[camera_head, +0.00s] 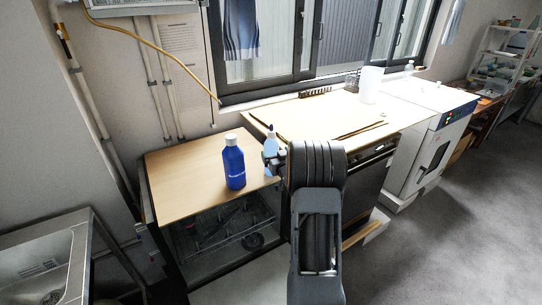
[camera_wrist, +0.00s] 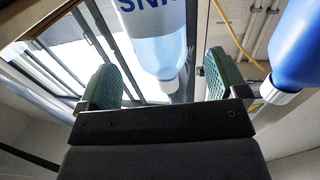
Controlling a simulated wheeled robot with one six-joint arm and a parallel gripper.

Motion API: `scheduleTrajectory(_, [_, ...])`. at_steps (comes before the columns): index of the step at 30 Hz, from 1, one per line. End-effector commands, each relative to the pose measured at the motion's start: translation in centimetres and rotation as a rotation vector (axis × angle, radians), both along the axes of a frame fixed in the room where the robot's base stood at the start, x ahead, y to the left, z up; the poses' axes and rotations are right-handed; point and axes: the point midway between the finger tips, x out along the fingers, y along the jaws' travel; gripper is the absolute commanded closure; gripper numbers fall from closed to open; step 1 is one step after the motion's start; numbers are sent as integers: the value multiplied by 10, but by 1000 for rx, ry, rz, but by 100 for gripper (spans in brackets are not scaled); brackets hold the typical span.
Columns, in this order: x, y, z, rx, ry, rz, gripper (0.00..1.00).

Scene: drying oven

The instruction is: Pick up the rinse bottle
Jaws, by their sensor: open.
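The rinse bottle (camera_head: 270,146), pale blue and translucent, stands upright near the right edge of the wooden-topped cabinet (camera_head: 180,178). My arm hides part of it in the head view. In the wrist view the rinse bottle (camera_wrist: 160,48) shows upside down, with a blue label band cut off by the top edge. My gripper (camera_wrist: 161,82) is open, with one green-padded finger on each side of the bottle in that view. Whether the pads touch it cannot be told. In the head view my gripper (camera_head: 277,160) is right beside the bottle, mostly hidden by my arm.
A dark blue bottle with a white cap (camera_head: 234,167) stands just left of the rinse bottle; it also shows at the right of the wrist view (camera_wrist: 298,48). A flat board lies on the counter (camera_head: 310,115) behind. A white oven (camera_head: 430,150) stands right. The cabinet top's left is clear.

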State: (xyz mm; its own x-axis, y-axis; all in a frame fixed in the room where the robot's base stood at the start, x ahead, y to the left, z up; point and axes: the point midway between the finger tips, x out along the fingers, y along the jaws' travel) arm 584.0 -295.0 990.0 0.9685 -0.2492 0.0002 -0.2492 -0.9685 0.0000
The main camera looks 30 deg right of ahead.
Motion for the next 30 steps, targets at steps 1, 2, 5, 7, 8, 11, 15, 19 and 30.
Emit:
scheduleTrajectory(1, [2,0,0,0,0,0,9])
scheduleTrajectory(2, [3,-1,0,0,1,0,9])
scheduleTrajectory(5, [13,-3,0,0,2,1,9])
scheduleTrajectory(7, [23,-5,0,1,1,1,9])
scheduleTrajectory(8, [28,-6,0,1,0,1,9])
scheduleTrajectory(11, [40,-9,-2,0,1,0,9])
scheduleTrajectory(15, [50,-12,-2,0,1,0,9])
scheduleTrajectory(19, [52,-13,-2,0,1,-1,9])
scheduleTrajectory(30, [52,-13,-3,0,0,-1,29])
